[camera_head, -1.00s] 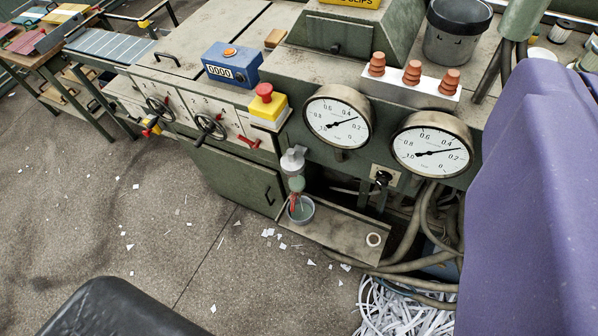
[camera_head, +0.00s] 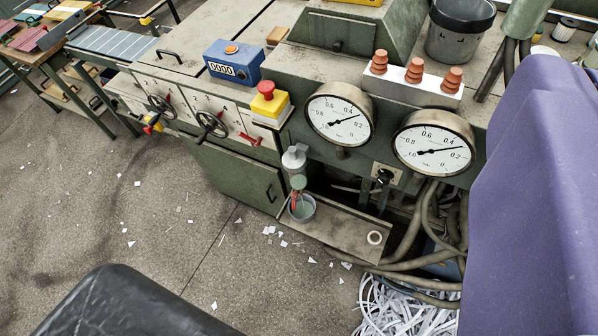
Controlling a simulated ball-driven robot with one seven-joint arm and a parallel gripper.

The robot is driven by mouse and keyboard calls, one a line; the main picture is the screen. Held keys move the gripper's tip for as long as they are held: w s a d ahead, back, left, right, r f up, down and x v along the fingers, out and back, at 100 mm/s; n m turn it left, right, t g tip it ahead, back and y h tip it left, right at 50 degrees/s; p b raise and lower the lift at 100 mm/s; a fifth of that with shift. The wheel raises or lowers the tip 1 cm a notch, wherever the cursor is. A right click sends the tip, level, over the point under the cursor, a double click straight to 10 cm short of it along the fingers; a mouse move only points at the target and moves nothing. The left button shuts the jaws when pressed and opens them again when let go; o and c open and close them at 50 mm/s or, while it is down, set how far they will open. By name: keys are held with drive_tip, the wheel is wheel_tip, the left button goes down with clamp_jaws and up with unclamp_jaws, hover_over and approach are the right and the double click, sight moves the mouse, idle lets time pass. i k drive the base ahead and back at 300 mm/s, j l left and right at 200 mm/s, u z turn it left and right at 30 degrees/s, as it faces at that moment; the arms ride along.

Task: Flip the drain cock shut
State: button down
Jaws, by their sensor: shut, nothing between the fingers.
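The drain cock is at the bottom of a small filter unit (camera_head: 295,158) with a grey cap and a clear bowl, at the middle of the machine front. A narrow red lever (camera_head: 294,200) hangs roughly straight down there, close to the bowl. A small grey cup (camera_head: 302,208) stands under it on a ledge, and the lever's lower end overlaps the cup in the picture. The lever is too small to tell exactly how it is set. My gripper is not in view, and nothing touches the cock.
Two dial gauges (camera_head: 339,114) and a red-topped yellow button box (camera_head: 268,100) are above. Hoses (camera_head: 411,235) and shredded paper (camera_head: 400,308) lie at lower right. A purple surface (camera_head: 535,190) fills the right side. A black padded shape (camera_head: 130,305) is at lower left.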

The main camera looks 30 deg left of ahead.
sight(294, 196)
drive_tip(key=k+u, duration=0.1)
drive_tip(key=k, duration=0.35)
drive_tip(key=k+j+u, duration=0.1)
drive_tip(key=k, duration=0.35)
drive_tip(key=k+j+u, duration=0.1)
drive_tip(key=k, duration=0.35)
drive_tip(key=k+j+u, duration=0.1)
drive_tip(key=k, duration=0.3)
drive_tip(key=i+u, duration=0.15)
drive_tip(key=i, duration=2.4)
drive_tip(key=l, duration=0.1)
